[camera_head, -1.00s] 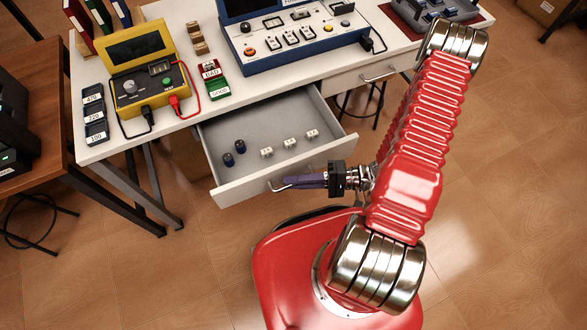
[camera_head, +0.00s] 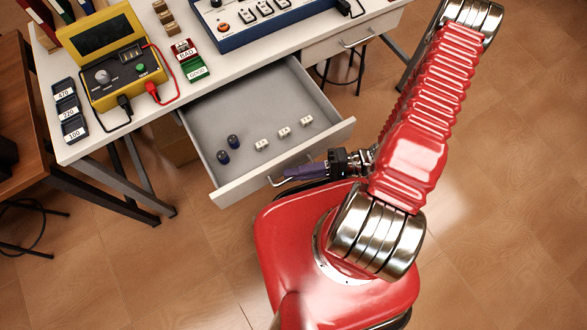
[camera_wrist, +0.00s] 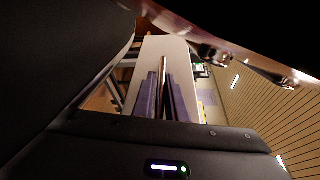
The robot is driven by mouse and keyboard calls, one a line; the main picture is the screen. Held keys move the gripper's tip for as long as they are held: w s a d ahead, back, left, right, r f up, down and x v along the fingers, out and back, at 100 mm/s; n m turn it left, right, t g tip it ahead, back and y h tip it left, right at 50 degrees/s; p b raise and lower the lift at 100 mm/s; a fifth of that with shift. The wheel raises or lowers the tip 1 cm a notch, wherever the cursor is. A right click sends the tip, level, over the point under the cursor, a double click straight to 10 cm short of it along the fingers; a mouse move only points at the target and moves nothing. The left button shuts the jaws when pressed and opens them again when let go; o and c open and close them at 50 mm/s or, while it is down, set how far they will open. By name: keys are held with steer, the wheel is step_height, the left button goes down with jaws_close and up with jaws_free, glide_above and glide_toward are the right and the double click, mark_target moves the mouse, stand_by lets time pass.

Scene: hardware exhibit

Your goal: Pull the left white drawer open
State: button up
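The left white drawer (camera_head: 240,188) stands well open below the table, its grey inside showing in the head view. Its metal bar handle (camera_head: 273,181) is on the front panel. My gripper (camera_head: 290,174) is at this handle, with its purple fingers close together around the bar. In the wrist view, my gripper (camera_wrist: 163,98) has a thin bar, the handle (camera_wrist: 162,68), between its two fingers. The pale drawer front lies just beyond them. The exact contact is too small to see in the head view.
Inside the drawer lie two dark blue cylinders (camera_head: 228,148) and several small white blocks (camera_head: 284,132). The white table (camera_head: 85,148) holds a yellow meter (camera_head: 115,75) and a blue panel (camera_head: 255,22). A second drawer (camera_head: 350,36) at right is shut. Floor at right is clear.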

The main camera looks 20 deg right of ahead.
steer(key=o, duration=0.4)
steer(key=shift+o, duration=0.2)
steer(key=shift+d, duration=0.1)
steer(key=s+d+r, duration=0.1)
steer(key=s+d, duration=0.1)
steer(key=d, duration=1.1)
steer(key=shift+d, duration=0.2)
stand_by(0.4)
